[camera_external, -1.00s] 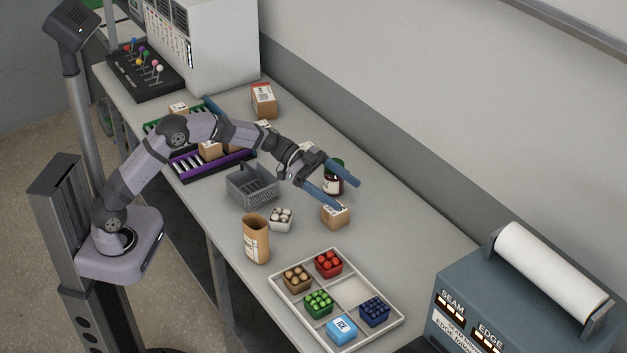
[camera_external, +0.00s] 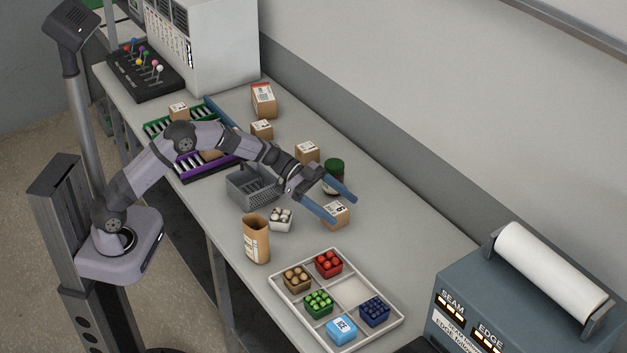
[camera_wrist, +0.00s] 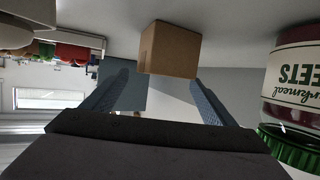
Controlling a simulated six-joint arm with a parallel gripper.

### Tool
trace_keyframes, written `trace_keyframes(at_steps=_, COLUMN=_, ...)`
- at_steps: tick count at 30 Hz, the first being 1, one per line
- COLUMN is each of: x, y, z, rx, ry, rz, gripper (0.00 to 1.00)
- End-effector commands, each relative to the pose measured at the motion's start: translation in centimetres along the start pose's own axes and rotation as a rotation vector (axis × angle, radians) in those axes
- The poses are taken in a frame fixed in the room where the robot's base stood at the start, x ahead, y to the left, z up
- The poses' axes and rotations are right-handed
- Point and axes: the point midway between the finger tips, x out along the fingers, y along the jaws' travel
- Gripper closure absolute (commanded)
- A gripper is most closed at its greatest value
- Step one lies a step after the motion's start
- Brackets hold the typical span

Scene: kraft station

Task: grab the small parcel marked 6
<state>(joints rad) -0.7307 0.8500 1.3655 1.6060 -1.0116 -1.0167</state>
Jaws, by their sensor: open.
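The small parcel marked 6 (camera_external: 335,214) is a brown cardboard box with a white label on top. It stands on the bench right of the basket. In the wrist view the parcel (camera_wrist: 169,49) is a plain brown box, beyond the fingertips and roughly between them in the picture. My gripper (camera_external: 343,210) is open and empty. Its blue fingers reach to the parcel, one at its near left side and one toward its far side, slightly above the bench. In the wrist view my gripper (camera_wrist: 160,90) shows both fingers spread wide. I cannot tell whether a finger touches the parcel.
A jar with a green lid (camera_external: 334,167) stands close behind the fingers and looms large in the wrist view (camera_wrist: 297,85). A grey basket (camera_external: 252,188), a white punnet (camera_external: 281,219) and a brown bag (camera_external: 256,240) stand left. A sectioned tray (camera_external: 351,291) lies in front. Other parcels (camera_external: 307,152) stand behind.

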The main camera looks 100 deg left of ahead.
Motion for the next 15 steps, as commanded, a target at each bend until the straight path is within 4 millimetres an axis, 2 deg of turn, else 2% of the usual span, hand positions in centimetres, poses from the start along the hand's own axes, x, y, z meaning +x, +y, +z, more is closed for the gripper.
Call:
trace_keyframes(at_steps=4, x=0.8, y=0.0, z=2.2, rx=-0.004, ry=-0.002, rz=0.001, gripper=0.21)
trace_keyframes(at_steps=9, x=2.9, y=0.0, z=2.0, rx=0.0, ry=-0.001, rz=0.002, gripper=0.21)
trace_keyframes(at_steps=15, x=3.8, y=0.0, z=2.0, rx=0.0, ry=0.0, rz=0.0, gripper=0.21)
